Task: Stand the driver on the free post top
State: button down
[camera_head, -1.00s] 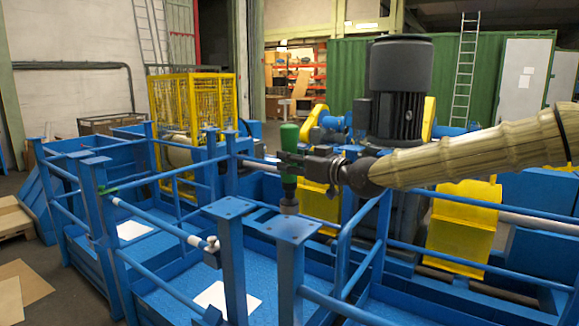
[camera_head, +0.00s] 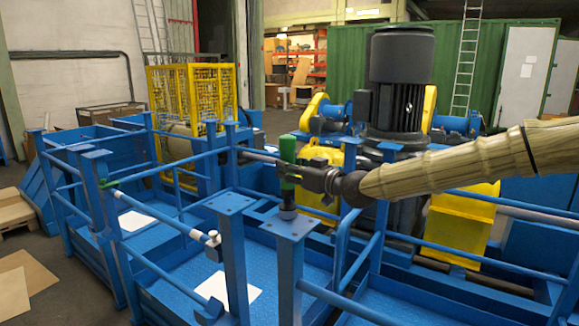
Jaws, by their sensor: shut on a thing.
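The driver (camera_head: 287,157) is an upright tool with a green handle, a dark middle and a grey round lower end. My gripper (camera_head: 292,172) is shut on its middle from the right. The driver's lower end is over the back part of a flat blue post top (camera_head: 296,229); whether it touches the plate I cannot tell. A second blue post top (camera_head: 229,202), to the left, has nothing standing on it. My gripper hides part of the driver's middle.
Blue rails (camera_head: 165,223) run around the posts. A large dark motor (camera_head: 400,75) stands behind my arm. A yellow cage (camera_head: 195,100) is at the back left. White sheets (camera_head: 228,291) lie on the blue floor.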

jog(key=shift+f, duration=0.1)
jog(key=c, duration=1)
grip_release()
jog(key=shift+o, duration=0.2)
jog(key=b+v, duration=0.4)
jog(key=v, duration=0.8)
